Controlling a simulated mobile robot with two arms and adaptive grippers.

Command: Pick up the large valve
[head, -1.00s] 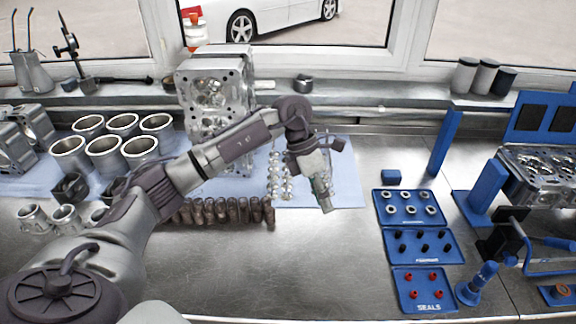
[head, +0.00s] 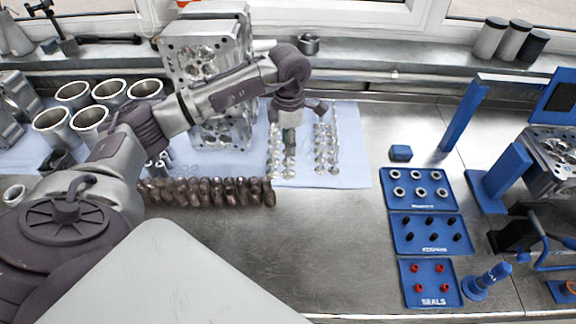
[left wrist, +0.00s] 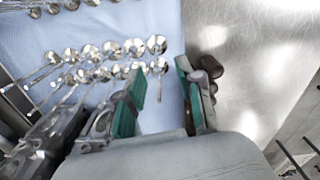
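Silvery valves lie in rows on a blue cloth (head: 348,165). One group of valves (head: 275,160) is by my left gripper (head: 289,138), and another group of valves (head: 326,145) lies to its right. I cannot tell for sure which group is the large one. The left gripper points down over the first group and partly hides it. In the left wrist view, its two green-padded fingers (left wrist: 161,75) are apart, with round valve heads (left wrist: 157,45) just ahead of their tips and nothing held. My right gripper is not in view.
A row of brown cylindrical parts (head: 205,191) lies in front of the cloth. A metal engine block (head: 205,55) stands behind my left arm. Blue trays (head: 428,234) with small parts stand at the right. The bench between (head: 315,245) is bare.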

